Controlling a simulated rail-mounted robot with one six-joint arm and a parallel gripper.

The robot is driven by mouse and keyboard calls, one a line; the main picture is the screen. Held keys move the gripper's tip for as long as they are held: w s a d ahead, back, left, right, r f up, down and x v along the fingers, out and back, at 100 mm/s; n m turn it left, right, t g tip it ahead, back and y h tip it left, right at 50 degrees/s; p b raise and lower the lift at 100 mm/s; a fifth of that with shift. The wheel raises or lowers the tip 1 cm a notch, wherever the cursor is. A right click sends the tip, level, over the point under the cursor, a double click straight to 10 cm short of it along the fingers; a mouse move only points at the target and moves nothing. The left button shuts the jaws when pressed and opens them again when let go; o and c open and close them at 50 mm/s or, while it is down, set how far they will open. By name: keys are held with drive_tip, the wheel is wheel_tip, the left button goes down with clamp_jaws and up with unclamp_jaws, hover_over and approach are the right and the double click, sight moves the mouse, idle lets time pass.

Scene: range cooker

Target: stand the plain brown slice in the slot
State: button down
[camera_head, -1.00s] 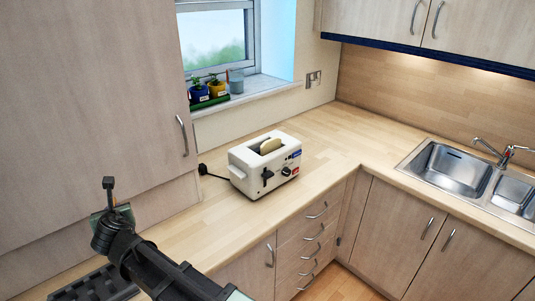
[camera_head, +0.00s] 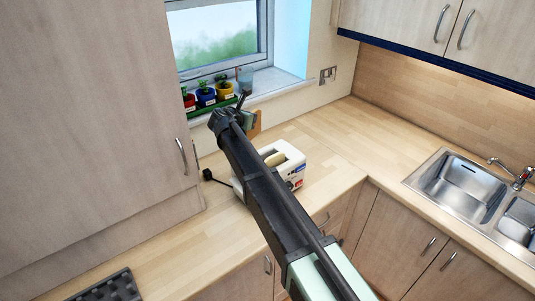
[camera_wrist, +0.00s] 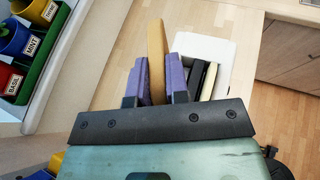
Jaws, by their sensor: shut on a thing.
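A plain brown slice (camera_wrist: 156,45) stands on edge between the two purple finger pads of my gripper (camera_wrist: 158,78), which is shut on it. In the head view a small part of the slice (camera_head: 257,122) shows behind the arm near the window sill. The white toaster (camera_wrist: 217,46) is just right of the slice in the wrist view; the slice is apart from its slots. One slot holds a pale slice (camera_wrist: 209,80); the slot nearer my gripper looks dark and empty. In the head view my arm covers much of the toaster (camera_head: 294,153).
Potted herbs (camera_head: 205,95) stand on the window sill to the left of my gripper. A tall cabinet (camera_head: 90,110) is at the left. A dark rack (camera_head: 108,288) lies on the front counter. The worktop right of the toaster is clear up to the sink (camera_head: 460,185).

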sight(261, 152)
drive_tip(key=w+m+h, duration=0.1)
drive_tip(key=w+d+r+m+g+h, duration=0.2)
drive_tip(key=shift+w+d+r+p, duration=0.2)
drive_tip(key=shift+w+d+p, duration=0.1)
drive_tip(key=shift+p, duration=0.1)
drive_tip(key=shift+m+g+h, duration=0.4)
drive_tip(key=shift+m+h, duration=0.3)
drive_tip(key=shift+m, duration=0.1)
drive_tip(key=f+b, duration=1.3)
drive_tip(key=b, duration=0.1)
drive_tip(key=d+f+b, duration=0.1)
drive_tip(key=f+b, duration=0.5)
drive_tip(key=f, duration=0.1)
drive_tip(key=shift+s+f+b, duration=0.25)
drive_tip(key=shift+f+b, duration=0.1)
drive_tip(key=shift+b, duration=0.05)
drive_tip(key=shift+r, duration=0.3)
drive_tip(key=shift+f, duration=0.2)
drive_tip(key=c, duration=1.1)
unclamp_jaws()
drive_tip(key=shift+r, duration=0.1)
